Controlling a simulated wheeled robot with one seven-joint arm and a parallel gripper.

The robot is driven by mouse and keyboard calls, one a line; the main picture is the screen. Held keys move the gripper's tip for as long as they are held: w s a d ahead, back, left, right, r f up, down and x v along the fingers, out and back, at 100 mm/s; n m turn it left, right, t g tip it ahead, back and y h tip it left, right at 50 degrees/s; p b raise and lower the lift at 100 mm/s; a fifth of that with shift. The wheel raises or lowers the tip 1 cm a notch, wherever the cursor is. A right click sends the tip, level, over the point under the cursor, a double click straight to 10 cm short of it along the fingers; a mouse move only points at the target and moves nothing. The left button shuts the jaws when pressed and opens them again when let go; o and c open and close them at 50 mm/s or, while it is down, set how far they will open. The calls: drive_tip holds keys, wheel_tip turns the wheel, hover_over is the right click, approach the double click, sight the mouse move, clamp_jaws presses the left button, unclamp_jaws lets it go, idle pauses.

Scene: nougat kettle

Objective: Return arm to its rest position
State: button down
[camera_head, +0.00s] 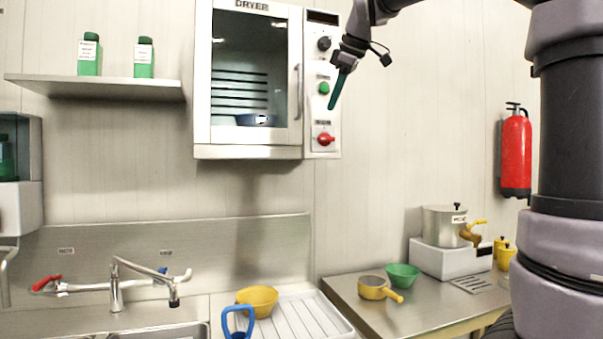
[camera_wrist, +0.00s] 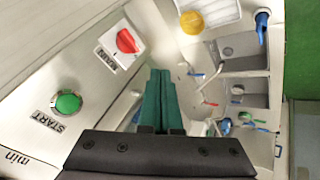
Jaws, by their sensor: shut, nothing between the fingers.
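My gripper (camera_head: 337,90) is raised at the top of the head view, in front of the right edge of the dryer's control panel. Its dark green fingers point down and a little left. In the wrist view my gripper (camera_wrist: 160,75) shows its two green fingers together, with nothing between them. My arm reaches in from the upper right. In the wrist view the green START button (camera_wrist: 68,103) and the red MAIN knob (camera_wrist: 126,41) lie to the left of the fingers. I cannot tell if the fingers touch the panel.
The dryer (camera_head: 250,151) hangs on the wall with its glass door shut and a blue bowl (camera_head: 256,120) inside. Below are a yellow bowl (camera_head: 258,298), a green bowl (camera_head: 403,275), a yellow pan (camera_head: 373,289) and a kettle (camera_head: 442,226). A fire extinguisher (camera_head: 516,153) hangs near my arm.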

drive_tip(key=s+d+f+m, duration=0.4)
drive_tip(key=s+f+m, duration=0.5)
drive_tip(key=f, duration=0.3)
drive_tip(key=s+d+f+m+h, duration=0.1)
drive_tip(key=s+d+f+m, duration=0.4)
drive_tip(key=s+f+m, duration=0.4)
drive_tip(key=s+f, duration=0.3)
drive_tip(key=f, duration=0.1)
drive_tip(key=shift+s+d+f, duration=0.15)
drive_tip(key=shift+d+f, duration=0.05)
drive_tip(key=shift+d, duration=0.05)
